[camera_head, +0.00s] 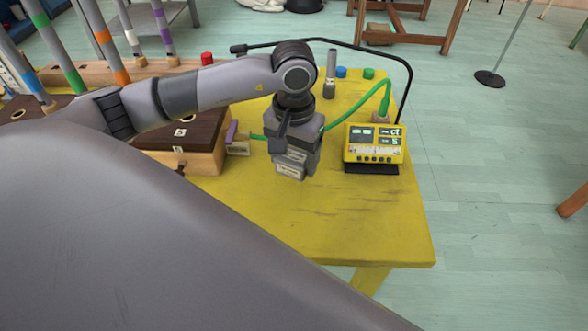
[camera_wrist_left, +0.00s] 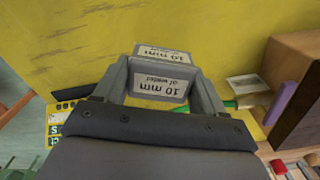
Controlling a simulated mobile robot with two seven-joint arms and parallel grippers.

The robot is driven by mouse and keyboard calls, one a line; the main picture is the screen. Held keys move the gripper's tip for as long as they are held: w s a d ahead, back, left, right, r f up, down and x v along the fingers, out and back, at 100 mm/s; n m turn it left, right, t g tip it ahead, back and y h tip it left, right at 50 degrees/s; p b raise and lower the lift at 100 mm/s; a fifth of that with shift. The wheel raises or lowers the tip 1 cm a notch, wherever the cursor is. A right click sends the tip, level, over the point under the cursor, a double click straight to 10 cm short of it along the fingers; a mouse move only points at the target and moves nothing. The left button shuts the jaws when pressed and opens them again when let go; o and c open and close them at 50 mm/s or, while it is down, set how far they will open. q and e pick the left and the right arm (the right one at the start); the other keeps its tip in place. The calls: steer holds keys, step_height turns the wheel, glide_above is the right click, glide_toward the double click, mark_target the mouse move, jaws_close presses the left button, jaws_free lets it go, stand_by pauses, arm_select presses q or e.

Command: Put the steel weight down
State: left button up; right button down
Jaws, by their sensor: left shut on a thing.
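The steel weight (camera_head: 290,170) is a small grey block with pale labels. My left gripper (camera_head: 295,152) comes down on it from above and is shut on it, over the yellow table (camera_head: 330,220). In the left wrist view the weight (camera_wrist_left: 160,88) sits between the two grey fingers, with "10 mm" labels showing on two faces. Its underside is hidden, so I cannot tell whether it touches the table. My right gripper is not in view.
A yellow meter (camera_head: 373,146) stands to the right, with a green cable (camera_head: 372,98) arching from it. A brown-topped wooden box (camera_head: 200,155) is to the left, with a purple piece (camera_head: 231,132) beside it. The table's front right is clear.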

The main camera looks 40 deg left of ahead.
mark_target(294, 172)
arm_select(q)
step_height(294, 172, down, 4)
steer(key=shift+f, duration=0.15)
steer(key=shift+f, duration=0.15)
steer(key=o, duration=1.4)
